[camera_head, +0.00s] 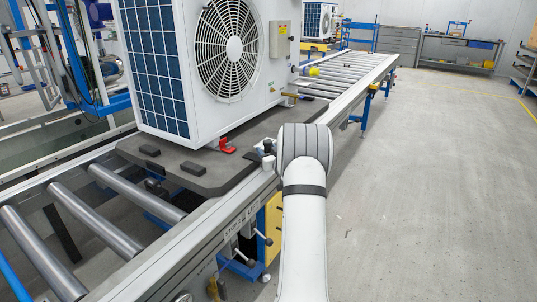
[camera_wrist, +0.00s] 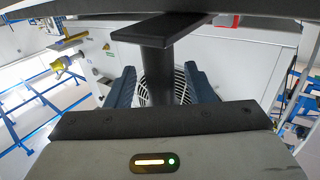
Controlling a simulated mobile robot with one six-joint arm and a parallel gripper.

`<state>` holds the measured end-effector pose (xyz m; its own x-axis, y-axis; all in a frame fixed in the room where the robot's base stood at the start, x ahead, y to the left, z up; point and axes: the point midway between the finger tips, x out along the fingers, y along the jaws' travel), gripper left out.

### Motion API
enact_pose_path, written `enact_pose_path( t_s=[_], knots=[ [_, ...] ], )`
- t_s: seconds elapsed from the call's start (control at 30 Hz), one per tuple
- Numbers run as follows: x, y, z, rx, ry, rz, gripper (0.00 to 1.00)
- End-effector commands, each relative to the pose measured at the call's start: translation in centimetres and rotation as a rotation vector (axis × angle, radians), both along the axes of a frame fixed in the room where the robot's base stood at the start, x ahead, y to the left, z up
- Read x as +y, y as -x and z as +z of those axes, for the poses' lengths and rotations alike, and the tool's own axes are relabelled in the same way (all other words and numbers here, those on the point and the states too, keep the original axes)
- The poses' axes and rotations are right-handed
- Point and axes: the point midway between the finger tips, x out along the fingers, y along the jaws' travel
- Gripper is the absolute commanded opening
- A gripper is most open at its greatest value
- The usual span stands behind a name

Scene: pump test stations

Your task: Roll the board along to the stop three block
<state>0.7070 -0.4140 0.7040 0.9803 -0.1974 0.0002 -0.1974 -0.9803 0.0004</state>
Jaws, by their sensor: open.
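The board (camera_head: 190,180) is a dark grey slab on the roller conveyor, with a large white heat pump unit (camera_head: 225,60) standing on it. A dark post with a flat cap (camera_wrist: 155,60) shows in the wrist view. My gripper (camera_wrist: 160,88) is open, its two dark blue fingers on either side of the post with gaps showing; I cannot tell whether anything touches. In the head view my pale arm hides the gripper near the board's right corner. I cannot make out which part is the stop three block.
Bare rollers (camera_head: 110,180) lie in front of the board, and more rollers (camera_head: 350,70) run beyond the unit. A rail with levers (camera_head: 245,225) edges the conveyor. A second unit (camera_head: 318,20) stands at the far end. The floor (camera_head: 420,170) on the right is clear.

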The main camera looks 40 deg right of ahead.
Motion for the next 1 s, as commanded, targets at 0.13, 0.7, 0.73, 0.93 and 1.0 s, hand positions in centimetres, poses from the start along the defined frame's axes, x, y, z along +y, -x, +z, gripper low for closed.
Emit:
enact_pose_path(
  t_s=[0.13,0.7,0.73,0.93,1.0],
  knots=[
    [0.04,0.00,0.01,0.000,0.000,0.000,0.45],
    [0.10,-0.01,0.01,0.000,0.000,0.001,0.00],
    [0.11,-0.02,0.02,0.000,0.000,0.001,0.00],
    [0.11,-0.02,0.01,0.000,0.000,0.001,0.00],
    [0.12,-0.02,0.01,0.000,0.000,0.001,0.00]
  ],
)
